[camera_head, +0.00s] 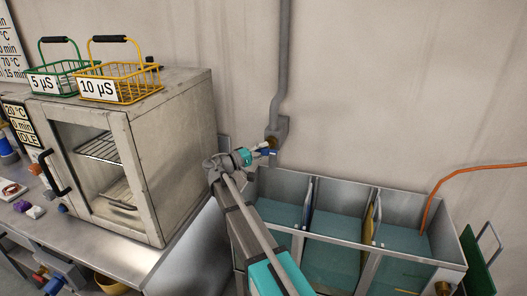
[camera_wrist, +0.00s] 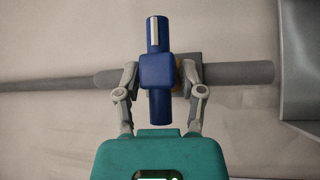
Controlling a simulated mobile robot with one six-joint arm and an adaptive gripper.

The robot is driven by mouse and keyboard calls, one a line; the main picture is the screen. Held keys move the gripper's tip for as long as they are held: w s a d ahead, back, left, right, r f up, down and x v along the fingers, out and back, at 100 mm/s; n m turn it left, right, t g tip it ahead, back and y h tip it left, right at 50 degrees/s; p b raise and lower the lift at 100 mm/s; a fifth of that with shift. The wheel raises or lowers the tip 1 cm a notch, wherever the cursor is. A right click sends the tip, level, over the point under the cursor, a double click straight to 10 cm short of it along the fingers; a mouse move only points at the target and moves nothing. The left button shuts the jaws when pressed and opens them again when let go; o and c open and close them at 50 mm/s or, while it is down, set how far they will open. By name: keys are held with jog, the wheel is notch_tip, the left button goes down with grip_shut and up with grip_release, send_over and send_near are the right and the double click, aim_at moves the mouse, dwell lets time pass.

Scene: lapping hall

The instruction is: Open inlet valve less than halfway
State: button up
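The inlet valve has a blue handle (camera_wrist: 158,70) with a square hub and a bar marked by a white stripe at one end. In the wrist view the bar stands upright, square across the grey pipe (camera_wrist: 238,74). In the head view the handle (camera_head: 267,153) is small, below the pipe's grey wall fitting (camera_head: 281,128). My gripper (camera_wrist: 159,72) has one finger on each side of the hub, with a narrow gap showing on both sides. It looks open and not closed on the handle. My gripper (camera_head: 262,150) partly hides the valve in the head view.
A steel tank (camera_head: 437,206) with several water-filled compartments stands below right of the valve. A metal oven cabinet (camera_head: 182,150) stands left, with a green basket (camera_head: 50,72) and a yellow basket (camera_head: 118,72) on top. An orange hose (camera_head: 465,171) enters the tank.

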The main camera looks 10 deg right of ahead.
grip_shut()
jog(key=shift+f+b, duration=0.15)
jog(key=shift+b, duration=0.3)
jog(key=shift+f+n+t+h+b, duration=0.2)
jog(key=shift+n+t+h+b, duration=0.4)
jog(key=shift+n+b, duration=0.45)
jog(key=shift+s+n+t+h+b, duration=0.1)
jog(key=shift+n+t+h+b, duration=0.45)
jog(key=shift+n+b, duration=0.5)
jog(key=shift+r+n, duration=0.2)
jog(key=shift+n, duration=0.1)
jog(key=shift+o, duration=1.6)
grip_release()
